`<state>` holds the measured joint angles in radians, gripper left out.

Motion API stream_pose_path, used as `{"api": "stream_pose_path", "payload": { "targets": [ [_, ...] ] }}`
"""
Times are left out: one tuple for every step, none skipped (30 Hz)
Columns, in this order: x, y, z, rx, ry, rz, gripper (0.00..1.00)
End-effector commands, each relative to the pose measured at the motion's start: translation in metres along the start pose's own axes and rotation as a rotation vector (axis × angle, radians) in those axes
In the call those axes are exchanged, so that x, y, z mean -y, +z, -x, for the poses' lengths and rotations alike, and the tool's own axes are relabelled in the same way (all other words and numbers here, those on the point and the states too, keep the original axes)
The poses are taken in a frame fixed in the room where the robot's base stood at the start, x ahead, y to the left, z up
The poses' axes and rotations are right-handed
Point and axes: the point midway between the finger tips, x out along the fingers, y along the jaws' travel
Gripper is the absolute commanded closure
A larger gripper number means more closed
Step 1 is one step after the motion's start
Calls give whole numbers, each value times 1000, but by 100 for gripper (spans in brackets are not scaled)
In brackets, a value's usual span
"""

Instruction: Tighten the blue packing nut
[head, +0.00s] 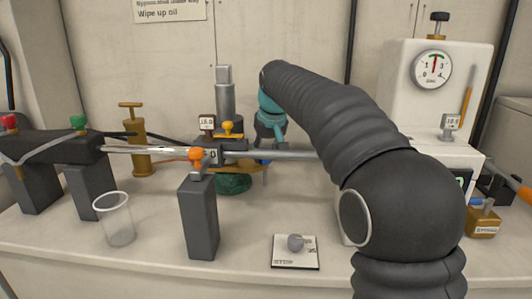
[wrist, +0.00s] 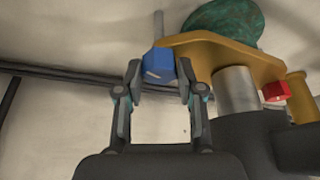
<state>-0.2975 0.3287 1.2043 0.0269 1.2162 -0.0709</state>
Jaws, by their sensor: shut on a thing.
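The blue packing nut (wrist: 158,65) is in the wrist view, with a thin grey rod rising from it beside a brass-yellow flange (wrist: 212,50). My gripper (wrist: 159,78) has one finger on each side of the nut and is shut on it. In the head view my black arm reaches to the back of the bench. Its teal wrist end (head: 270,112) is beside the metal fitting (head: 225,100). The fingers and the nut are mostly hidden or too small to make out there.
A long metal shaft (head: 285,155) crosses the bench, with a dark post (head: 198,220) under it. A clear cup (head: 117,222) stands left. A tile with a grey knob (head: 280,253) lies in front. A white gauge housing (head: 430,105) stands right. A green lump (head: 233,184) sits below the fitting.

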Motion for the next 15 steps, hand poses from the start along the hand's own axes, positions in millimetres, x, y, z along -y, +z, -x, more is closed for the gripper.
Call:
{"api": "stream_pose_path", "payload": {
  "targets": [
    [1,0,0,0,4,-12,97],
    [1,0,0,0,7,-19,97],
    [0,0,0,0,10,-26,97],
    [0,0,0,0,12,-32,97],
    [0,0,0,0,14,-36,97],
    [0,0,0,0,16,-40,97],
    [0,0,0,0,17,-42,97],
    [0,0,0,0,18,-44,97],
    [0,0,0,0,19,-46,97],
    [0,0,0,0,19,-47,97],
    [0,0,0,1,20,-47,97],
    [0,0,0,1,20,-47,97],
    [0,0,0,1,20,-47,97],
    [0,0,0,1,20,-47,97],
    [0,0,0,1,20,-47,97]
  ]
}}
